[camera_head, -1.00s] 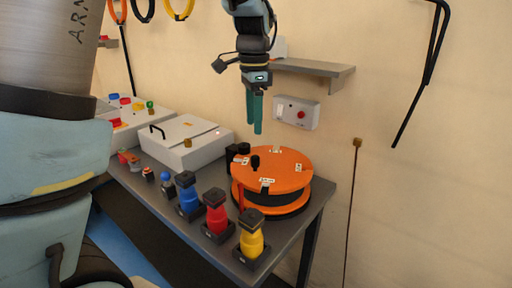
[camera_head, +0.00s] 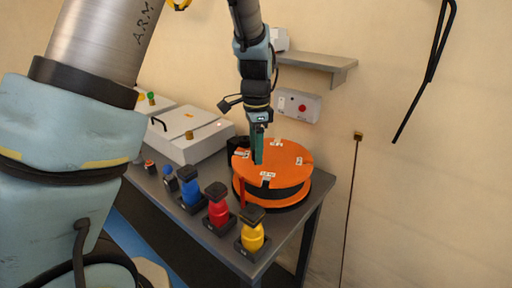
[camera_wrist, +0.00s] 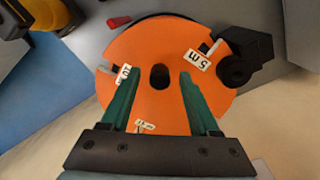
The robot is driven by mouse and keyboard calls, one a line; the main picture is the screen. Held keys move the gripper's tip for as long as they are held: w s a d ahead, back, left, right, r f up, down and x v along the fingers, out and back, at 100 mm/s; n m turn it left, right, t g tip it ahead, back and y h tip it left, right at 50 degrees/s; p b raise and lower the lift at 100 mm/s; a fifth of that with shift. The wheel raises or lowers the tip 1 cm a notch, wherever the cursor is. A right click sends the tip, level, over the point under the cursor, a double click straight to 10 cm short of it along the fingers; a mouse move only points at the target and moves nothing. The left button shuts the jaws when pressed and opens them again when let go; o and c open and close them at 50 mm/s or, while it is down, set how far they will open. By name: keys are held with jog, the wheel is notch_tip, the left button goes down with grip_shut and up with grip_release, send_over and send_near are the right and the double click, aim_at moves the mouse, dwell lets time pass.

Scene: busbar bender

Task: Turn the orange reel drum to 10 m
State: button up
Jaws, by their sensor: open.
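The orange reel drum (camera_head: 284,165) lies flat on the grey bench's right end, with white labels on its top. In the wrist view the drum (camera_wrist: 150,45) fills the middle. Its "5 m" label (camera_wrist: 197,61) is beside a black block (camera_wrist: 245,57) at the upper right. A label at the left (camera_wrist: 123,74) and one at the bottom (camera_wrist: 146,126) are too small to read surely. My gripper (camera_head: 258,155) is open over the drum, pointing down. In the wrist view a black knob (camera_wrist: 159,77) lies between its green fingertips, with gaps on both sides.
Blue (camera_head: 189,189), red (camera_head: 217,208) and yellow (camera_head: 252,234) bottle-like items stand along the bench's front edge. A white box (camera_head: 188,135) is at the left. A wall shelf (camera_head: 318,65) and a panel with a red button (camera_head: 299,106) are behind the drum.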

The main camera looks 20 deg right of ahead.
grip_shut()
dwell(0.5)
dwell(0.9)
